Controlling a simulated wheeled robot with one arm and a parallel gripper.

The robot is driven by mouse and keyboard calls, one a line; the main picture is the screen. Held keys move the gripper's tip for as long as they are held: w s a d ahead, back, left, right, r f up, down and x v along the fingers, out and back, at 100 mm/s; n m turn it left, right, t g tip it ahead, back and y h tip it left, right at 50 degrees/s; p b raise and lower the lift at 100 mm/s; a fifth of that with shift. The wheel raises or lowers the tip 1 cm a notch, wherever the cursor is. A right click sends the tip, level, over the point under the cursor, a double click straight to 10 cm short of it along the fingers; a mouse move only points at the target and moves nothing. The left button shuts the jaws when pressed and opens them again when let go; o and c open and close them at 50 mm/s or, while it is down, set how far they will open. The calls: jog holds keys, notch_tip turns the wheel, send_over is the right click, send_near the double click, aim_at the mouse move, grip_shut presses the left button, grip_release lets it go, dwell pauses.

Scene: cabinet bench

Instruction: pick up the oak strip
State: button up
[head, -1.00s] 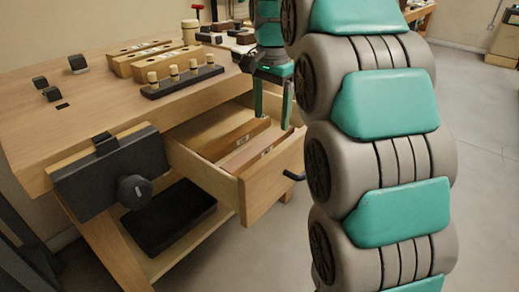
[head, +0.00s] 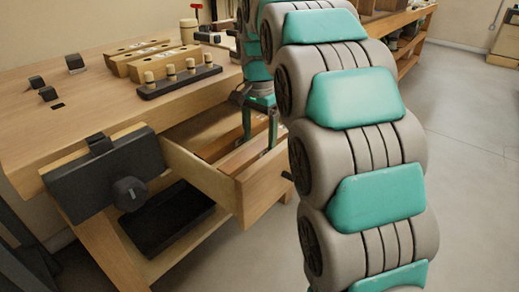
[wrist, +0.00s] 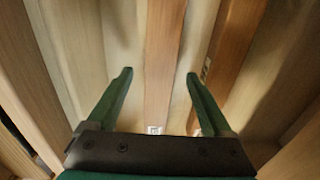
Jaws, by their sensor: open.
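Two long brown wooden strips lie in the open drawer (head: 262,188). In the wrist view one strip (wrist: 164,55) runs between my finger tips, with a small pale label at its lower end. The other strip (wrist: 232,48) lies to the right, outside the right finger, with a label on its side. I cannot tell for certain from the wood which is the oak strip. My gripper (wrist: 160,74) is open and empty, fingers on either side of the middle strip, with no clear contact. In the head view my gripper (head: 259,140) points down into the drawer.
The drawer walls stand close around my gripper. Above is the bench top (head: 85,90) with a black peg rack (head: 180,82), wooden blocks (head: 150,60) and small black dogs. A vise (head: 108,172) is on the bench front. Open floor lies to the right.

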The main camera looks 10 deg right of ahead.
notch_tip(320, 180, down, 2)
jog(key=shift+f, duration=0.1)
grip_shut()
dwell(0.7)
